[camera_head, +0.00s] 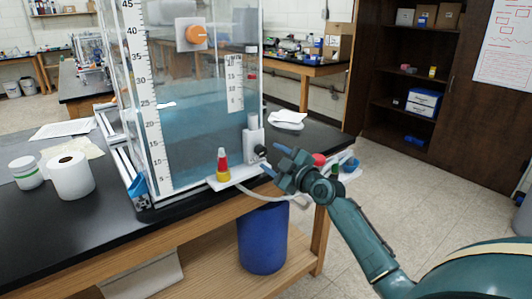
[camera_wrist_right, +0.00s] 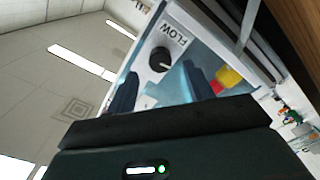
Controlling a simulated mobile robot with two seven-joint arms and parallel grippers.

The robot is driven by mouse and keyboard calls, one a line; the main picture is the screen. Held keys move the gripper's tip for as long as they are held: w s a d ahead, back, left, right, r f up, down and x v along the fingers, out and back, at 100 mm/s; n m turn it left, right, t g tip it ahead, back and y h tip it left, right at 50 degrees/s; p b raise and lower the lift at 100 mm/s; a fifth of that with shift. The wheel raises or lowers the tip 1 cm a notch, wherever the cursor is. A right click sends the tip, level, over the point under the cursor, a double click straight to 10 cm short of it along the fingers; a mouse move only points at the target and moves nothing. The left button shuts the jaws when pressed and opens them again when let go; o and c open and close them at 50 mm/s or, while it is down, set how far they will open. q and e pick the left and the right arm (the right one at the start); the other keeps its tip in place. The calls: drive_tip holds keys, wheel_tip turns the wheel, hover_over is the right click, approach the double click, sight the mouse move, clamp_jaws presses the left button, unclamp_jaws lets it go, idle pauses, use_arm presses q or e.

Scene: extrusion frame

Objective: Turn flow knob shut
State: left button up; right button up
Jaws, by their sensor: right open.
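The flow knob (camera_head: 260,151) is a small black dial on a white fitting (camera_head: 253,137) at the lower right corner of the clear water tank (camera_head: 195,130). In the right wrist view the knob (camera_wrist_right: 160,59) sits beside a printed FLOW label (camera_wrist_right: 174,34), with a pale pointer mark on it. My right gripper (camera_head: 275,161) is open and close to the knob, reaching from the right. In the wrist view its two blue fingers (camera_wrist_right: 161,82) stand apart, with the knob ahead between them. I cannot tell whether they touch it. My left gripper is not in view.
A pale hose (camera_head: 262,196) curves below my gripper. A blue bin (camera_head: 262,238) stands under the black bench (camera_head: 90,228). A paper roll (camera_head: 71,176) stands at left.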

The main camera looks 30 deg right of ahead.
sight(263, 152)
drive_tip(key=shift+w+a, duration=0.2)
drive_tip(key=shift+w, duration=1.6)
drive_tip(key=shift+c, duration=0.3)
drive_tip(key=c, duration=0.9)
